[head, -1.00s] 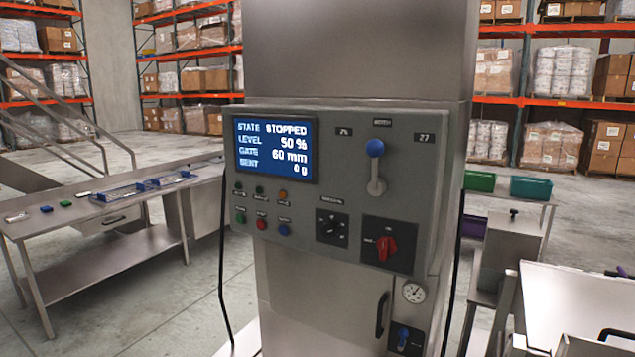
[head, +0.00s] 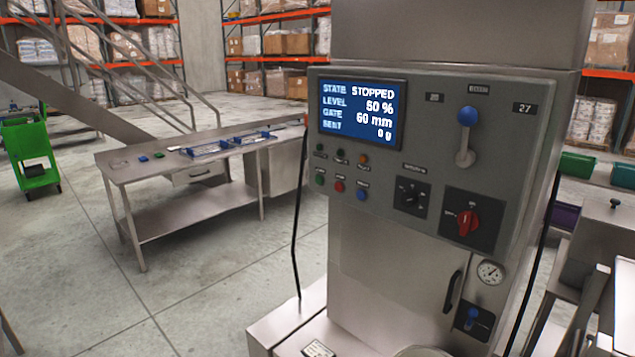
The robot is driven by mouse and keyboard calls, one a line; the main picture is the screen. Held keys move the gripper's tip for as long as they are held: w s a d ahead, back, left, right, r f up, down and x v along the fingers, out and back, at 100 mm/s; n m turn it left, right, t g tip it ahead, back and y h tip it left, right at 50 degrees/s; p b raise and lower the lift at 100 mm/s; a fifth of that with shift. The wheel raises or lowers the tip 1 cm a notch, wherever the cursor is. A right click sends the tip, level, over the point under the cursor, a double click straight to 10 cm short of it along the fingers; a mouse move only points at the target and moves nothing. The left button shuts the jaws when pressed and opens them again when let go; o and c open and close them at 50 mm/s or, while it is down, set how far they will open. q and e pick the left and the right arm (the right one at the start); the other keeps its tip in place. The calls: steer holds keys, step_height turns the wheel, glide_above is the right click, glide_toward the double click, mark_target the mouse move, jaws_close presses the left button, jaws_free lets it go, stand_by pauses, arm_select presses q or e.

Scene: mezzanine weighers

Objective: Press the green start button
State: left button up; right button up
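The green start button (head: 319,179) is the leftmost in the lower row of round buttons on the grey control panel (head: 440,130). A red button (head: 339,186) and a blue button (head: 361,194) sit to its right. Small indicator lamps line up just above them. The screen (head: 362,113) reads STATE STOPPED, LEVEL 50 %, GATE 60 mm and SENT 0 g. Neither of my grippers shows in the head view, and nothing covers the green button.
A blue-knobbed lever (head: 466,118), a black selector (head: 411,197) and a red rotary switch (head: 467,222) share the panel. A steel workbench (head: 190,160) stands to the left. A green cart (head: 32,155) is at far left. Open concrete floor lies in front of the bench.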

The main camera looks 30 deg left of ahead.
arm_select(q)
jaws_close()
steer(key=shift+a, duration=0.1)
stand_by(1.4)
